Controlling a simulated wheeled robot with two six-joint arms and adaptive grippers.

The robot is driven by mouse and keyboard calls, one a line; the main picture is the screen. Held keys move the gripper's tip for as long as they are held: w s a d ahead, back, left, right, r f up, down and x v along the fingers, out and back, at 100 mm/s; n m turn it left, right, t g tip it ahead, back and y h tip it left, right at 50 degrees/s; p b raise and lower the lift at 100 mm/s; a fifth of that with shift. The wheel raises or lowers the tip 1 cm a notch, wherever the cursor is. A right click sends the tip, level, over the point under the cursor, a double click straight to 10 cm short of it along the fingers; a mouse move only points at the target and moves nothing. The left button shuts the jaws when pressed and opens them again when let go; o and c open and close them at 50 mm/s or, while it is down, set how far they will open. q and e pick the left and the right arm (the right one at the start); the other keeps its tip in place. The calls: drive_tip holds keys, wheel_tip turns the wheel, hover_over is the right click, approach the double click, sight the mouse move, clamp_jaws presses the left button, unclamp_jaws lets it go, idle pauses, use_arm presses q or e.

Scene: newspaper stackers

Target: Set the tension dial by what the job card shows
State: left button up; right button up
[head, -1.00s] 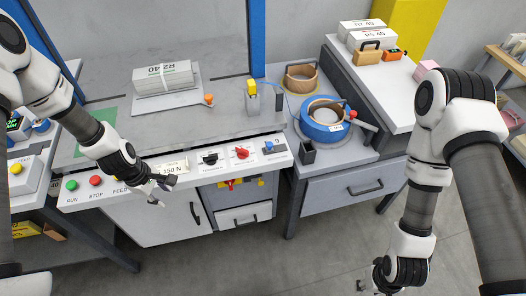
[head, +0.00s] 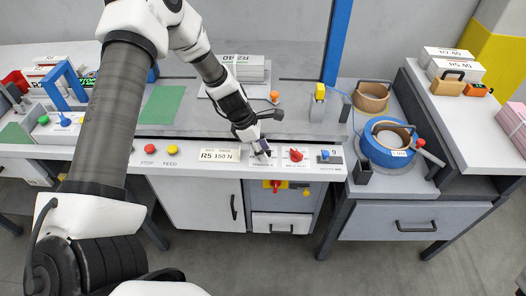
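The job card (head: 219,155) stands on the front panel of the grey machine and reads "R5 150 N". To its right my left gripper (head: 262,154) points down at the panel, where the black dial sat in the earlier view. The gripper covers that dial, and I cannot tell whether its fingers are open or shut on the knob. The dial's pointer and scale are hidden; only part of its label plate (head: 262,166) shows. A red dial (head: 296,155) sits just right of the gripper. My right gripper is out of view.
Right of the red dial is a plate with a blue knob (head: 325,155) and a "9". STOP (head: 150,149) and FEED (head: 172,149) buttons lie left of the card. A red-and-yellow switch (head: 276,185) sits below. A blue strap roll (head: 388,144) is farther right.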

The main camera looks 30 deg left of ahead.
use_arm(q)
clamp_jaws()
